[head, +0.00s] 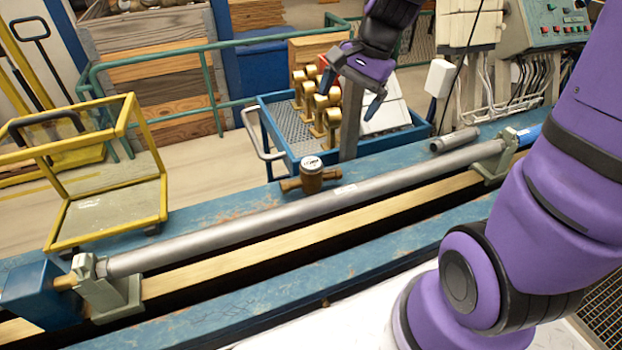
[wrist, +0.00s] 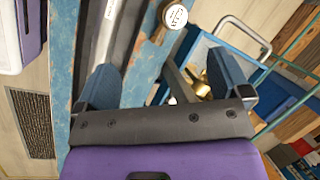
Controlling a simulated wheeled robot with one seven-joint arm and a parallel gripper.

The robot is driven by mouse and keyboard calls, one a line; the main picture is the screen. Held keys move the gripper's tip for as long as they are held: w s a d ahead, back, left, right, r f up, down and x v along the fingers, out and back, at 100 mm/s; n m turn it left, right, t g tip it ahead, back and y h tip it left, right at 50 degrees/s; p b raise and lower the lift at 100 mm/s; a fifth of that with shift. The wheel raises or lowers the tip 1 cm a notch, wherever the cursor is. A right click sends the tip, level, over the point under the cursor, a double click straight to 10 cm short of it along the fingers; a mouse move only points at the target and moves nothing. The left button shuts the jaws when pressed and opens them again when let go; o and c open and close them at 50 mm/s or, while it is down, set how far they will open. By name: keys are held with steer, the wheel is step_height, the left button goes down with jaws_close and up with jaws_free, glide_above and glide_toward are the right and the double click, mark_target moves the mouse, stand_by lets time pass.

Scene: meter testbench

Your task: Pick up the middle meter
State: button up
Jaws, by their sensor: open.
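A brass-brown meter with a white round dial (head: 311,174) stands on the blue bench behind the long grey pipe, near the middle of its length. The dial also shows at the top of the wrist view (wrist: 175,15). Several brass meters (head: 320,112) stand in a blue-framed cart behind the bench; in the wrist view they are mostly hidden by a finger (wrist: 202,86). I cannot tell which one the task calls the middle meter. My gripper (head: 351,92) is open and empty, above the cart's bench side, higher than the bench meter and to its right. Its fingers (wrist: 165,82) are wide apart.
The grey pipe (head: 240,223) lies along the bench between two end clamps. A short grey pipe (head: 455,140) lies at the right on the bench. A grey upright post (head: 350,128) stands below my gripper. A yellow cart (head: 110,205) stands at the left.

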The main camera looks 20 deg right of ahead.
mark_target(313, 162)
steer(key=w+f+m+g+y, duration=0.1)
steer(key=w+f+m+y, duration=0.1)
steer(key=w+f+m, duration=0.3)
steer(key=w+f+m+y, duration=0.1)
steer(key=w+f+m, duration=0.1)
steer(key=f, duration=0.5)
steer(key=x, duration=0.7)
steer(key=d+x, duration=0.1)
steer(key=x, duration=0.2)
steer(key=shift+a+f, duration=0.2)
steer(key=shift+f, duration=0.25)
steer(key=c, duration=1.4)
steer(key=shift+c, duration=0.3)
steer(key=shift+r, duration=0.2)
